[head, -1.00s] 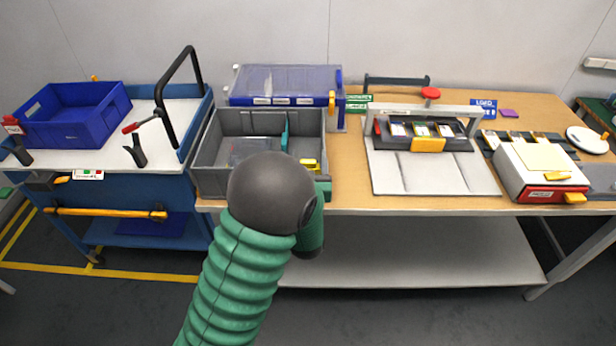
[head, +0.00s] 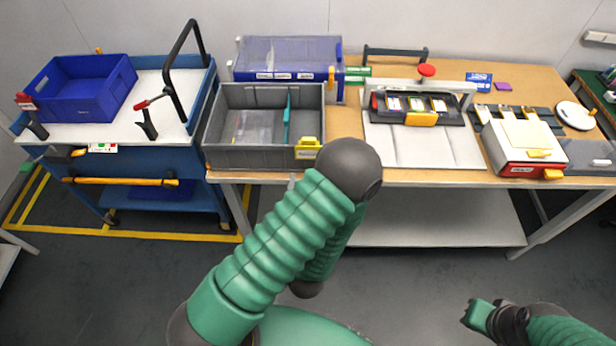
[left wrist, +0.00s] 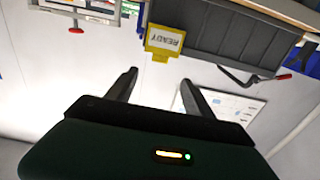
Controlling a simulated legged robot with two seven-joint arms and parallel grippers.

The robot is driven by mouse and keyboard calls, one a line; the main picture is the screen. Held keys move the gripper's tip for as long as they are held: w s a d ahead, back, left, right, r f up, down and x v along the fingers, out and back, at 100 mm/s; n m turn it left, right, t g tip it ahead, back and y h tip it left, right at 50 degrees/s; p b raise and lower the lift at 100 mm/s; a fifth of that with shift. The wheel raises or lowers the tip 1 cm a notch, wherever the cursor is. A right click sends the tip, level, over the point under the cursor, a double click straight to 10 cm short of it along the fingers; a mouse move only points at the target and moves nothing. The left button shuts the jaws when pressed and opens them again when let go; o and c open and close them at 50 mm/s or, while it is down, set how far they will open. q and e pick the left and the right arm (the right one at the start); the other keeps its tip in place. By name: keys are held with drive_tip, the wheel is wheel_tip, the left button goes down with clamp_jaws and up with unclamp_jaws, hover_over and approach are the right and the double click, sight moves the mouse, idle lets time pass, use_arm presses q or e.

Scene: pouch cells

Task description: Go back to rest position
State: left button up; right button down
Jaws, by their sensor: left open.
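My left arm (head: 285,230) rises from the bottom of the head view to a dark joint in front of the table, then bends back down. My left gripper is mostly hidden behind it there. In the left wrist view my left gripper (left wrist: 158,82) has its two dark fingers spread, with nothing between them. The grey bin's yellow READY tag (left wrist: 165,40) shows beyond the fingers, apart from them. My right arm (head: 555,325) shows at the bottom right of the head view, low and clear of the table; its end (head: 480,314) is too small to read its jaws.
A grey bin (head: 215,140) stands at the table's front left edge, beside a blue cart (head: 130,165) with a blue crate (head: 125,80) and a black handle. A fixture (head: 420,150) and a red-white box (head: 525,165) stand further right. Open floor lies in front.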

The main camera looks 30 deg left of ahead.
idle(0.4)
use_arm(q)
drive_tip(key=w+d+f+m+g+h, duration=0.1)
drive_tip(key=w+d+f+g+h, duration=0.2)
drive_tip(key=d+f+g+h, duration=0.3)
drive_tip(key=s+r+m+g+h, duration=0.1)
drive_tip(key=s+r+m+g, duration=0.1)
drive_tip(key=s, duration=0.4)
drive_tip(key=s+d+r+m+g+h, duration=0.1)
drive_tip(key=s+r+m+g+h, duration=0.1)
drive_tip(key=s, duration=0.4)
drive_tip(key=m+g, duration=0.1)
drive_tip(key=g, duration=0.1)
drive_tip(key=shift+s+d+r+g+h, duration=0.2)
drive_tip(key=shift+s+r+g+h, duration=0.1)
drive_tip(key=shift+s+r+g, duration=0.1)
